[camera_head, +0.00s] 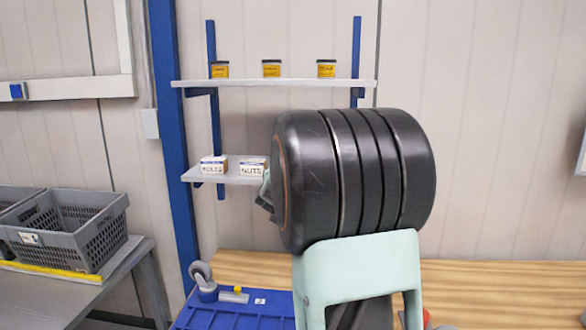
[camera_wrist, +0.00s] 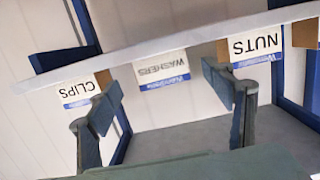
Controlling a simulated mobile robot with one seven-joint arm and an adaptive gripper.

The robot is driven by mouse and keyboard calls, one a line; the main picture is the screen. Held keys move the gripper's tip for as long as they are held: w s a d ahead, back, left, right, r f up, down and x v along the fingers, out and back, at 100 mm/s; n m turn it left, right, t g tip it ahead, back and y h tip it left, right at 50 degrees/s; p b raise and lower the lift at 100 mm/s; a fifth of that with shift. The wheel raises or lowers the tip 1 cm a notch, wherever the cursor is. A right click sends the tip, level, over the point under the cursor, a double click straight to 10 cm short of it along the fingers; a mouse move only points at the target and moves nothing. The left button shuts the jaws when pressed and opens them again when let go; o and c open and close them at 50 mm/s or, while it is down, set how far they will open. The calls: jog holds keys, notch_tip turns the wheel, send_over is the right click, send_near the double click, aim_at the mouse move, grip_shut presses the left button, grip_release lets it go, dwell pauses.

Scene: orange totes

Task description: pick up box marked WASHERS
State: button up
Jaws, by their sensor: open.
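The box marked WASHERS (camera_wrist: 162,70) shows in the wrist view, white with a blue band, its label upside down. It sits at the shelf edge between two other boxes. My gripper (camera_wrist: 160,95) is open, one finger on each side of the WASHERS box in the picture, and nothing is held. I cannot tell how far the fingertips are from the box. In the head view part of my gripper (camera_head: 266,196) shows at the lower shelf's right end. My dark arm hides the rest of that shelf, and the WASHERS box cannot be seen there.
In the wrist view the CLIPS box (camera_wrist: 82,90) is close by the left finger and the NUTS box (camera_wrist: 256,50) by the right finger. The head view shows a BOLTS box (camera_head: 214,166) on the lower shelf (camera_head: 228,180). Several yellow-labelled jars stand on the upper shelf (camera_head: 290,83).

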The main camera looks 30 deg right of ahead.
jog(key=shift+p+x, duration=0.7)
jog(key=shift+x, duration=2.5)
jog(key=shift+a+f, duration=0.1)
jog(key=shift+f, duration=0.05)
jog(key=shift+c, duration=0.3)
jog(key=c, duration=1.2)
jog(key=shift+c, duration=1.3)
